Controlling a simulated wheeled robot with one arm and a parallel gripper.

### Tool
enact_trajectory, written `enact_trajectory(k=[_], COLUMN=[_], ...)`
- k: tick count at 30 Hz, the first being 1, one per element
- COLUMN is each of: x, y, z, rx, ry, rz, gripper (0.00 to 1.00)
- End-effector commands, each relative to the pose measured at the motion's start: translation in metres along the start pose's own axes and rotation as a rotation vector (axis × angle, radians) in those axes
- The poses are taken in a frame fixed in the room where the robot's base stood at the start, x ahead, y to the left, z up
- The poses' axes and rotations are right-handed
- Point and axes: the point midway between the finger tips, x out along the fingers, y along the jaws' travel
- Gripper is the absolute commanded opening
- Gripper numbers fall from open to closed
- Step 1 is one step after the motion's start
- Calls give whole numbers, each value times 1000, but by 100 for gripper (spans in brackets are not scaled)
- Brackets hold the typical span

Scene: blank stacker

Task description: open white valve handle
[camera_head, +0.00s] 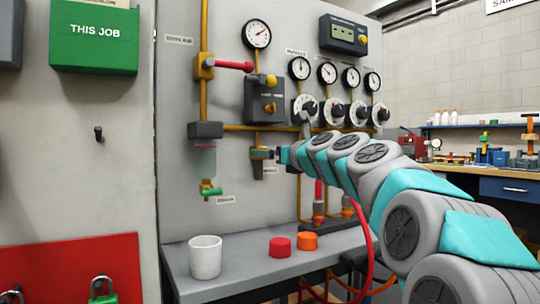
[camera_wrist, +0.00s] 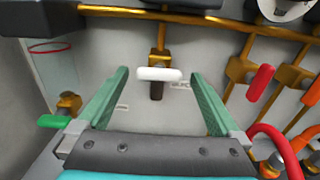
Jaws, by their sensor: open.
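The white valve handle (camera_wrist: 158,74) is a short horizontal bar in the wrist view. It sits across a brass pipe fitting on the grey panel, with a dark stub below it. My gripper (camera_wrist: 160,82) is open, with one green finger on each side of the handle. Gaps show between the handle and both fingers, so nothing is held. In the head view my gripper (camera_head: 281,154) is in front of the panel beside the brass valve body (camera_head: 261,154). The white handle cannot be made out there.
A red handle (camera_wrist: 260,83) and an orange handle (camera_wrist: 312,93) are at the right. A green handle (camera_wrist: 53,121) is at the lower left, below a clear cylinder (camera_head: 204,160). A white cup (camera_head: 205,258) and red and orange caps (camera_head: 280,247) stand on the shelf. Gauges line the panel above.

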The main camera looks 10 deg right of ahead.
Motion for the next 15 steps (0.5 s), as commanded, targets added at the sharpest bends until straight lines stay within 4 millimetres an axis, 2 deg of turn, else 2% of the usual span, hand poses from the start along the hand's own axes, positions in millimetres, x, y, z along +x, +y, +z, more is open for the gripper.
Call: enact_trajectory(k=[6, 15], x=[16, 18], y=[0, 0], z=[-2, -1], rx=[0, 0], ry=[2, 1], rz=[0, 1], gripper=[100, 100])
